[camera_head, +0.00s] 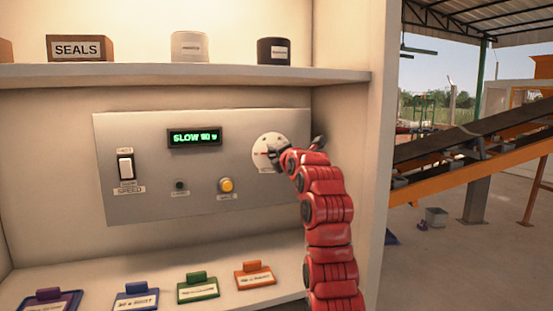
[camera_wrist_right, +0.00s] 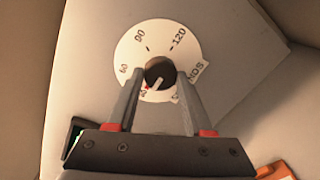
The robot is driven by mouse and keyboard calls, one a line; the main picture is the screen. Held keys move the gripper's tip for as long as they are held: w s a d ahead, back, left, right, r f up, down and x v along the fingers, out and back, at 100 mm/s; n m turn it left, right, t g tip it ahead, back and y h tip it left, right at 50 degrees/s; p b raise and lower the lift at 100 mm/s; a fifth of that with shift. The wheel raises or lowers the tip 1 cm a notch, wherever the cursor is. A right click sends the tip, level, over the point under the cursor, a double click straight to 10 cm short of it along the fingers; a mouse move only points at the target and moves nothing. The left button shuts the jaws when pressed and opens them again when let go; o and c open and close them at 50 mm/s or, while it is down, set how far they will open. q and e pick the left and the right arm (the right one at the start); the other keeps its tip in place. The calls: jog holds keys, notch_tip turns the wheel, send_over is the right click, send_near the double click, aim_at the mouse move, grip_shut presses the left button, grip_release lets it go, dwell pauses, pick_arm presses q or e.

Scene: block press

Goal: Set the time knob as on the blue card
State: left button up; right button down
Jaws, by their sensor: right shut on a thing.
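The time knob is a dark round knob (camera_wrist_right: 160,70) on a white dial (camera_head: 262,140) at the panel's right side. The green display (camera_head: 195,137) reads SLOW and an unclear number. My left gripper is out of view.
The grey panel (camera_head: 150,205) also bears a speed switch (camera_head: 125,168), a small dark lamp (camera_head: 179,185) and a yellow button (camera_head: 226,185). Purple (camera_head: 50,298), green (camera_head: 198,290) and orange (camera_head: 255,277) cards lie below. An upper shelf (camera_head: 180,75) and a right side wall (camera_head: 355,150) enclose the panel.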

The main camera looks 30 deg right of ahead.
dwell(0.3)
jog(key=shift+c, duration=1.5)
grip_release()
jog(key=b+v, duration=0.2)
jog(key=v, duration=1.5)
jog(key=shift+a+b, duration=0.15)
jog(key=shift+b, duration=0.25)
jog(key=shift+s, duration=0.1)
